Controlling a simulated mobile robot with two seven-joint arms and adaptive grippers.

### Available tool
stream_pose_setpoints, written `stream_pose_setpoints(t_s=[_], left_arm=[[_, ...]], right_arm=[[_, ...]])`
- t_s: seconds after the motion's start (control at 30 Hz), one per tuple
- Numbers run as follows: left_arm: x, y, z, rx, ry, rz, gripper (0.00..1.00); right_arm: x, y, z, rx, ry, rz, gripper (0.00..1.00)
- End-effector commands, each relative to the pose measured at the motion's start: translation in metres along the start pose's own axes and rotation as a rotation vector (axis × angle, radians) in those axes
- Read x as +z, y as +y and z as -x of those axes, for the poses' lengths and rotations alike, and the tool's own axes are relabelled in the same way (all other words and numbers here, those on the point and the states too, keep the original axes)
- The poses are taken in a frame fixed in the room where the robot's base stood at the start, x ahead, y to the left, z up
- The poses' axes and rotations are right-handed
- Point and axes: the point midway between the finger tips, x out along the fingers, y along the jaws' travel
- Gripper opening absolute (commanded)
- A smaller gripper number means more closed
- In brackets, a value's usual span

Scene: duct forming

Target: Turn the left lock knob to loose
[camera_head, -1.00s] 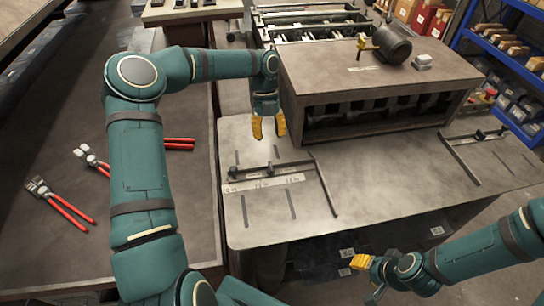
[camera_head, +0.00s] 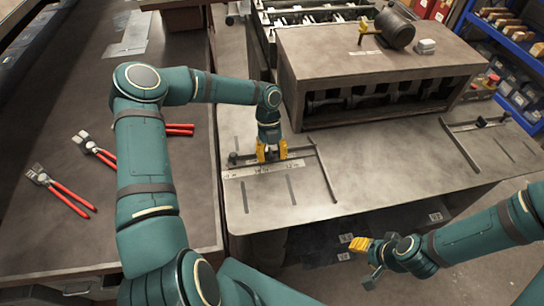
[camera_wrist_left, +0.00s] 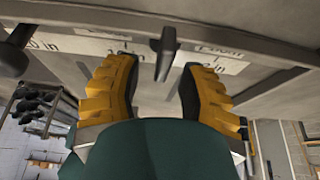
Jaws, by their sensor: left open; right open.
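A dark lever-shaped lock knob (camera_wrist_left: 165,52) stands between the fingers of my left gripper (camera_wrist_left: 158,88) in the left wrist view. The fingers are open on both sides of it, with visible gaps. In the head view my left gripper (camera_head: 271,153) points down over the left stop bar (camera_head: 300,149), and its fingers largely hide the knob. A pale scale strip (camera_head: 262,169) with inch marks runs along the bar. A label (camera_wrist_left: 218,52) beside the knob is too unclear to read surely. My right gripper (camera_head: 361,244) is open and empty, off the table's front edge.
A second dark round knob (camera_wrist_left: 14,58) is at the left of the wrist view. A long thin rod (camera_head: 326,174) lies right of the left gripper. A brown machine housing (camera_head: 380,75) stands behind. Red-handled tools (camera_head: 68,197) lie on the left bench. The table's middle (camera_head: 400,165) is clear.

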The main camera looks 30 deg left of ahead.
Motion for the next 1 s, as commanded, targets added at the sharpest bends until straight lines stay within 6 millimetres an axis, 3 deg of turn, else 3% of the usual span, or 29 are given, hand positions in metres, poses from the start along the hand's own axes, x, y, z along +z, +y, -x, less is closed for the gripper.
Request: stream_pose_setpoints(t_s=[0.4, 0.5, 0.53, 1.0], left_arm=[[-0.0002, 0.0, -0.0068, 0.0, 0.0, 0.0, 0.4], [-0.0002, 0.0, -0.0067, 0.0, 0.0, 0.0, 0.05], [-0.0002, 0.0, -0.0066, 0.0, 0.0, 0.0, 0.0], [0.0, -0.0006, -0.007, -0.013, -0.001, 0.031, 0.0]], right_arm=[[0.0, -0.0001, 0.0002, 0.0, 0.0, 0.0, 0.47], [0.0, -0.0001, 0.0002, 0.0, 0.0, 0.0, 0.47], [0.0, -0.0001, 0.0002, 0.0, 0.0, 0.0, 0.47], [0.0003, 0.0006, -0.0019, 0.0, 0.0, 0.0, 0.47]])
